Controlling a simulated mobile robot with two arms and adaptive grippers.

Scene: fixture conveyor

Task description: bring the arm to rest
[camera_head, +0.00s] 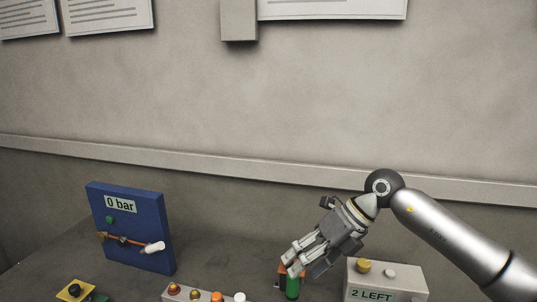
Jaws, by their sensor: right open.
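My right gripper (300,268) reaches in from the right on my silver arm and points down and to the left. Its fingers are apart, and nothing shows held between them. Close by its fingertips is a green cylinder (292,288) with an orange part behind it. The fingers partly cover the orange part, and I cannot tell whether they touch the cylinder. My left gripper does not show.
A blue panel (135,253) marked "0 bar" with a white-tipped lever stands at left. A grey box (413,284) marked "2 LEFT" sits under my right arm. A row of coloured knobs (195,295) and a yellow box (70,289) line the front. The wall stands behind.

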